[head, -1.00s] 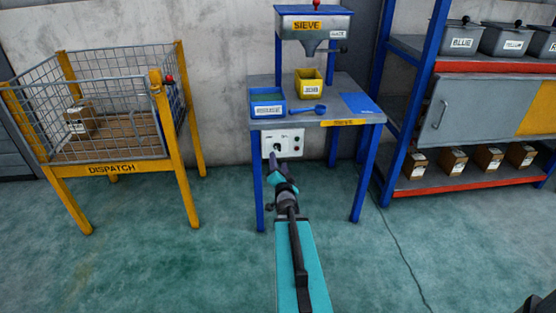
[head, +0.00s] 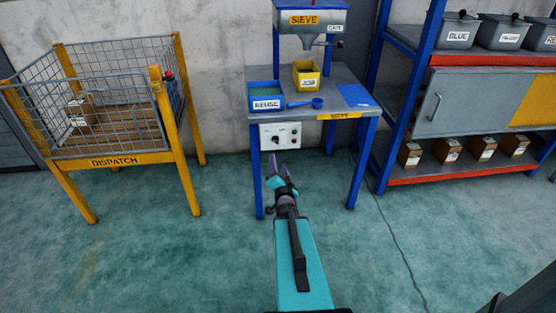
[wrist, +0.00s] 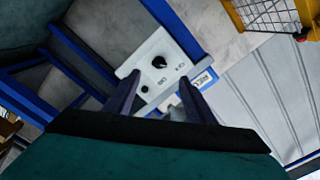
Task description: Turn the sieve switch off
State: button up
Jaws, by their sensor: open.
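The sieve's white switch box (head: 280,136) hangs under the front of the table, with a black rotary knob (head: 273,143) on its left half. In the wrist view the box (wrist: 143,68) lies ahead, with the dark knob (wrist: 159,62) and a small green button or lamp (wrist: 145,88) on it. The knob's setting is too small to tell. My gripper (head: 277,163) is in front of and below the box, apart from it. In the wrist view its two fingers (wrist: 158,100) are spread and empty.
The blue-legged sieve table (head: 340,117) holds a blue REUSE bin (head: 266,104), a yellow bin (head: 307,76) and a blue scoop (head: 305,104). A yellow dispatch cage (head: 112,162) stands left, a blue shelf rack (head: 397,102) right. The floor between is clear.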

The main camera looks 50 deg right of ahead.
jog(key=shift+s+a+r+p, duration=0.1)
jog(key=shift+s+a+p, duration=0.4)
jog(key=shift+p, duration=0.45)
jog(key=shift+s, duration=0.1)
